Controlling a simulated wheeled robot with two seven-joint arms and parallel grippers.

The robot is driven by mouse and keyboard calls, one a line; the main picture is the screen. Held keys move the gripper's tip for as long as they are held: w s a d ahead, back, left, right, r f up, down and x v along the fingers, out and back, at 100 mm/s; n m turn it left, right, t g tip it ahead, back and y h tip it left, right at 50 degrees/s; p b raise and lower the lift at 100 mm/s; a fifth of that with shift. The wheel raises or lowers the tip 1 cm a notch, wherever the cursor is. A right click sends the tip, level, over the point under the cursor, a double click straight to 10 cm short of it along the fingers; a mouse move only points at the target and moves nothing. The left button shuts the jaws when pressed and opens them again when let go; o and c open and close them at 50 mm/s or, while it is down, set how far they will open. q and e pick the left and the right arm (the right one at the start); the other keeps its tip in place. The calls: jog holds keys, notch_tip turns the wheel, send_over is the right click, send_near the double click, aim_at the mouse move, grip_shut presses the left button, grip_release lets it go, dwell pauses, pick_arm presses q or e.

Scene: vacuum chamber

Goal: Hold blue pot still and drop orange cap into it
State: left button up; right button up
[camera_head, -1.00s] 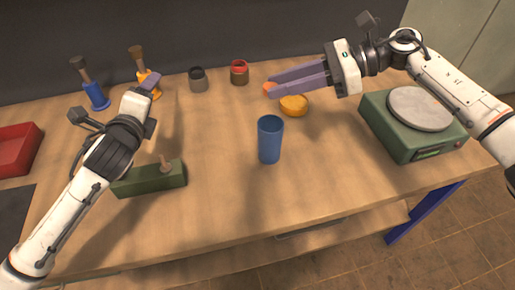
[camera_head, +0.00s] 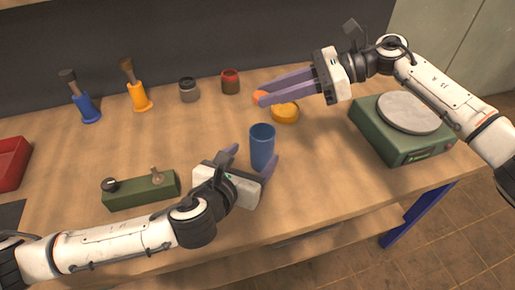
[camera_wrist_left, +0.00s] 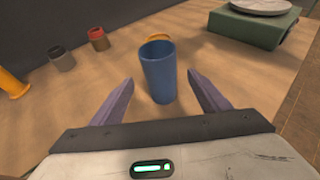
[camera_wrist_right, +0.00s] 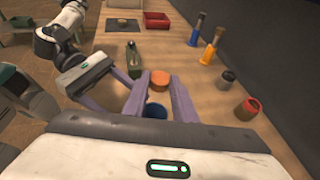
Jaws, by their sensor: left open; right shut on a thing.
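The blue pot (camera_head: 262,150) stands upright on the table, its open top up. My left gripper (camera_head: 256,153) is open with a finger on either side of the pot. In the left wrist view the pot (camera_wrist_left: 159,75) stands between the spread fingers, with a gap on both sides. My right gripper (camera_head: 264,96) is shut on the orange cap (camera_head: 260,96), above the table and behind the pot. The cap (camera_wrist_right: 159,79) also shows between the fingertips in the right wrist view, where the pot (camera_wrist_right: 155,112) is partly hidden.
A yellow-orange round dish (camera_head: 285,114) lies behind the pot. A green scale (camera_head: 400,145) stands right, a green block (camera_head: 140,190) left. A grey jar (camera_head: 188,92), red jar (camera_head: 230,82) and blue-handled (camera_head: 87,108) and orange-handled (camera_head: 140,98) tools stand at the back.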

pick_arm(q)
jog(key=x, duration=1.1)
jog(key=shift+w, duration=0.1)
jog(key=c, duration=1.2)
pick_arm(e)
jog(key=shift+s+f+m+t+h, duration=0.25)
jog(key=shift+f+m+t, duration=0.5)
jog(key=shift+m+t, duration=0.3)
jog(key=shift+s+f+m+t+h, duration=0.25)
jog(key=shift+f+m+t, duration=0.45)
jog(key=shift+m+t, duration=0.35)
jog(key=shift+s+f+m+t+h, duration=0.15)
jog(key=shift+f+m+t+h, duration=0.15)
jog(key=shift+f+m+t, duration=0.75)
